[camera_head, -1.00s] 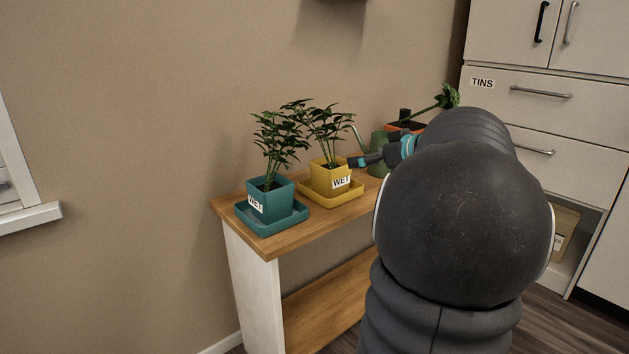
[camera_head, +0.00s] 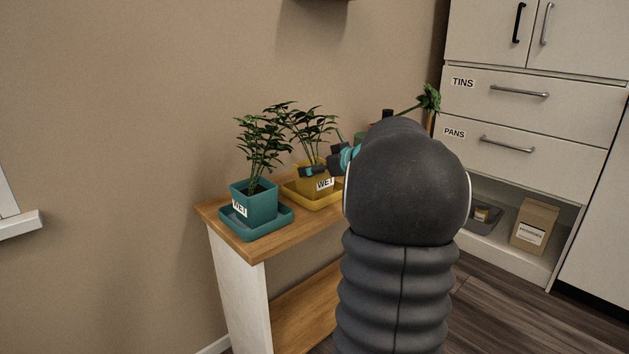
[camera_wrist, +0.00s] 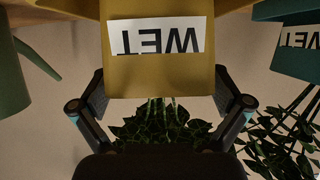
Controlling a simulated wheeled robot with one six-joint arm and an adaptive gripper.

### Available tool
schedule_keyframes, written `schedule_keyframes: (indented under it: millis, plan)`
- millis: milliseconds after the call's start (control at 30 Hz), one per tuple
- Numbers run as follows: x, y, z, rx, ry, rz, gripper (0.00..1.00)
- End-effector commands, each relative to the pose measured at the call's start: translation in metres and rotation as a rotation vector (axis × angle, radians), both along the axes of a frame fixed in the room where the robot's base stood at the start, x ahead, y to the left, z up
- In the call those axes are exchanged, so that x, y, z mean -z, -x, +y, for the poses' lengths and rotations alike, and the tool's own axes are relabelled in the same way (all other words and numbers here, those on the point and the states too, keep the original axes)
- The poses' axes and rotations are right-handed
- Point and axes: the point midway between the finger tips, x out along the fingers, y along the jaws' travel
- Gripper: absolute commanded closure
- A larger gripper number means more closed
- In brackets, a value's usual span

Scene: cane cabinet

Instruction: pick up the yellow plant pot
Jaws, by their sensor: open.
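The yellow plant pot (camera_head: 303,180) stands upright in a yellow saucer (camera_head: 332,199) on a wooden-topped stand, with a leafy plant and a white "WET" label. My gripper (camera_head: 322,160) is beside the pot at rim height and partly covers it in the head view. In the upside-down wrist view, the yellow pot (camera_wrist: 155,76) fills the upper middle, its label facing me. My open gripper (camera_wrist: 160,82) has one finger on each side of the pot's upper part. I cannot tell whether either finger touches it. The plant's leaves hang below the rim in that picture.
A teal pot (camera_head: 260,207) with a similar plant and "WET" label stands close by on the left, in a teal saucer (camera_head: 282,223). A green can with a spout (camera_wrist: 14,80) is on the other side. The wall is behind; drawers (camera_head: 540,110) stand at right.

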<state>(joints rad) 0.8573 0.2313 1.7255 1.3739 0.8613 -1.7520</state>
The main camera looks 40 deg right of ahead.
Motion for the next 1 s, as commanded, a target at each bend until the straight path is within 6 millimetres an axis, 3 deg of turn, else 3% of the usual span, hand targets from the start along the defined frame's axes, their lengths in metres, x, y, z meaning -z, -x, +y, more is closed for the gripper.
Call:
schedule_keyframes:
  millis: [100, 333, 600, 633, 867, 1000]
  plan:
    - [0.005, -0.011, 0.001, 0.0, 0.001, 0.001, 0.0]
    - [0.005, -0.012, 0.001, 0.001, 0.001, 0.0, 0.03]
    - [0.005, -0.012, 0.001, 0.001, 0.001, 0.0, 0.7]
    - [0.003, -0.012, 0.001, 0.0, 0.002, -0.002, 0.75]
    - [0.003, -0.012, 0.001, 0.0, 0.002, -0.001, 0.75]
    - [-0.007, -0.012, 0.001, 0.0, 0.004, -0.004, 0.75]
